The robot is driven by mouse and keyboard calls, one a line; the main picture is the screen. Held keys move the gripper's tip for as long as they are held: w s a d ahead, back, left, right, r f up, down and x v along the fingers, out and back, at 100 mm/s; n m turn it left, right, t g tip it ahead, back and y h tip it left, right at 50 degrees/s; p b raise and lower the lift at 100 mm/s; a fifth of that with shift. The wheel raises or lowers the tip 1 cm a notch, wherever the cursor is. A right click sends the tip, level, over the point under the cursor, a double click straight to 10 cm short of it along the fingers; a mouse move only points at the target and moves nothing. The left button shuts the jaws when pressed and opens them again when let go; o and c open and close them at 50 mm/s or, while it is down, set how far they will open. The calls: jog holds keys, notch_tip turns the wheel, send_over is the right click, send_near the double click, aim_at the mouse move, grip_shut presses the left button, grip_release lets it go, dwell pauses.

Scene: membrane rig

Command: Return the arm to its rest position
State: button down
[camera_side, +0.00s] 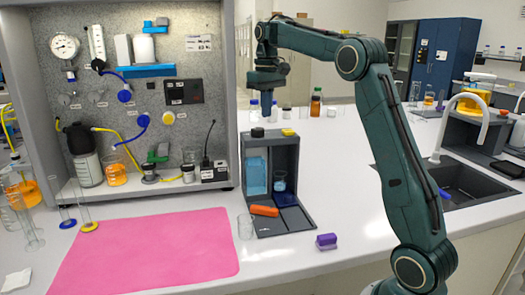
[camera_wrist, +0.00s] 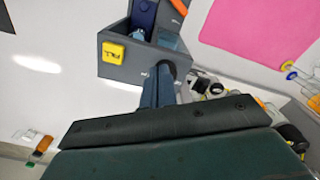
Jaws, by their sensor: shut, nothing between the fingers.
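My arm is dark green and arches over the bench from the right in the side view. My gripper (camera_side: 267,112) points down, shut and empty, above the grey membrane rig (camera_side: 270,153). In the wrist view my gripper (camera_wrist: 166,70) shows as narrow blue-grey fingers close together, with nothing between them. The rig also shows there (camera_wrist: 120,68), beyond the fingertips, with a yellow labelled button (camera_wrist: 113,52) on its top. A black knob (camera_side: 257,132) also stands on its top. The exact gap between the fingertips and the rig is hard to tell.
A grey panel station (camera_side: 205,130) with gauges and bottles stands to the left. A pink mat (camera_side: 150,250), a clear beaker (camera_side: 245,227) and a purple block (camera_side: 326,241) lie in front. Bottles stand behind the rig. A sink (camera_side: 465,185) is at right.

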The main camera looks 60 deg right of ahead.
jog(key=shift+r, duration=0.3)
jog(key=shift+a, duration=0.1)
jog(key=s+a+r+n+t, duration=0.2)
jog(key=s+a+t, duration=0.1)
jog(key=s+a, duration=1.05)
jog(key=s+a+f+t, duration=0.1)
jog(key=s+a+f, duration=0.3)
jog(key=s+f, duration=0.1)
jog(key=s+a+f+n+t, duration=0.1)
jog(key=s+a+f, duration=0.4)
jog(key=s, duration=0.3)
jog(key=shift+s+t, duration=0.3)
